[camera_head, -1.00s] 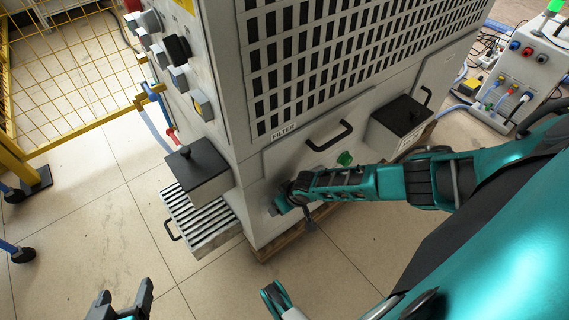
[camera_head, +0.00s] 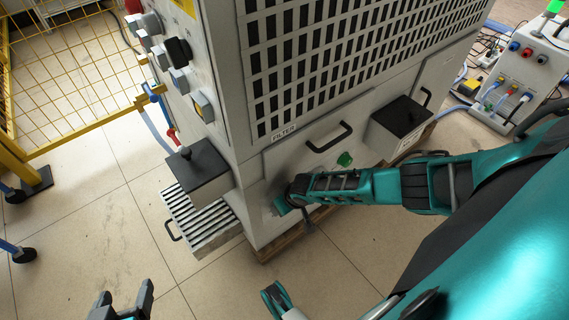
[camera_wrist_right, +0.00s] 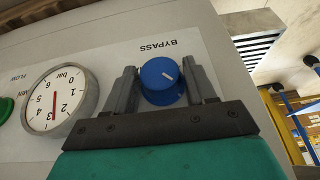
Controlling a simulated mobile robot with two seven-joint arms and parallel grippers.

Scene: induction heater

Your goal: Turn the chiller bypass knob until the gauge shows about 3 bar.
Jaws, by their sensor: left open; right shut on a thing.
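The blue bypass knob (camera_wrist_right: 163,84) is on a pale plate marked BYPASS in the right wrist view. My right gripper (camera_wrist_right: 165,75) is shut on the knob, one finger on each side. The round gauge (camera_wrist_right: 60,98) is left of the knob and appears upside down. In the head view my right gripper (camera_head: 283,204) is low against the chiller cabinet (camera_head: 236,140); knob and gauge are hidden there. My left gripper (camera_head: 124,293) is open and empty above the floor.
Two dark-topped boxes (camera_head: 197,170) (camera_head: 402,116) stick out from the cabinet. A slatted grey unit (camera_head: 200,222) stands at its foot. A yellow mesh fence (camera_head: 75,70) is at left. Floor is clear in front. A white connector unit (camera_head: 520,70) is at right.

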